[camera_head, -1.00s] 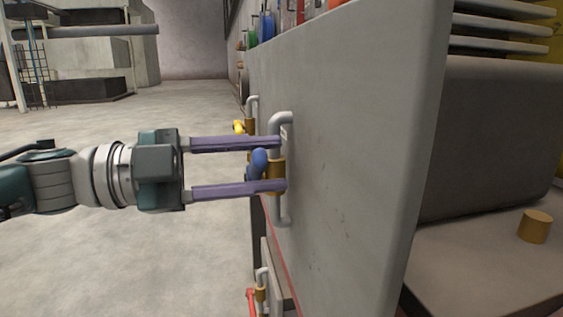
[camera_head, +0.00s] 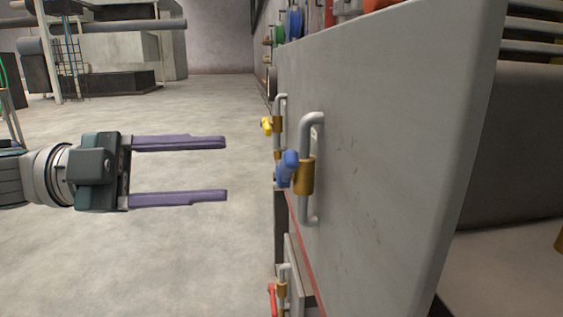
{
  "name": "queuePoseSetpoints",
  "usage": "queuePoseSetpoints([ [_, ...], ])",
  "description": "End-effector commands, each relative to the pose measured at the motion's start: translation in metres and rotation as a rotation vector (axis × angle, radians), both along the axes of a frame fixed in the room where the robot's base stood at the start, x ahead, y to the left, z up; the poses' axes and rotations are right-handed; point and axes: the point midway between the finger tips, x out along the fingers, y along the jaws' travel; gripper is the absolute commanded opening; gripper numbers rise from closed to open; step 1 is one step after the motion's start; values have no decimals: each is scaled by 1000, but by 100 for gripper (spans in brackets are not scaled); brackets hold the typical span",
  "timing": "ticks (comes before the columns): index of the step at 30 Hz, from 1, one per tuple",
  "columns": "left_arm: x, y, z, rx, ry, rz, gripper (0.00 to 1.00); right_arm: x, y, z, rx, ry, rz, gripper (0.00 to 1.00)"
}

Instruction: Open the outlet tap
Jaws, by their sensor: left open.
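A tap with a blue handle (camera_head: 287,169) and a brass body (camera_head: 304,176) sits on a grey vertical pipe (camera_head: 312,130) on the side of a grey machine panel (camera_head: 390,150). The blue handle sticks out to the left and is slightly tilted from upright. My left gripper (camera_head: 226,169) is open and empty, to the left of the blue handle, with a clear gap between its fingertips and the handle. My right gripper is not in view. Which tap is the outlet tap cannot be told from labels here.
A tap with a yellow handle (camera_head: 267,125) is farther back along the panel. A tap with a red handle (camera_head: 272,298) is lower down, cut by the bottom edge. Coloured reels (camera_head: 294,22) are at the top. The floor (camera_head: 180,260) at left is clear.

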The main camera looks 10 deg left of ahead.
Motion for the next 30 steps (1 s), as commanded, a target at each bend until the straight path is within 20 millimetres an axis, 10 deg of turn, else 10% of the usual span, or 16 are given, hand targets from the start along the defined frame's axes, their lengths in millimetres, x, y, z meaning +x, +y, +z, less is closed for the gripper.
queuePoseSetpoints([
  [8,-1,3,0,-1,0,-1,57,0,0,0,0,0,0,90],
  [14,-6,-6,-13,-13,-77,-2,36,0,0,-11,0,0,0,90],
  [24,-44,-47,-71,-75,-760,207,0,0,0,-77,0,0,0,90],
  [30,-64,-49,-100,17,-1130,498,0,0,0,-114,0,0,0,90],
])
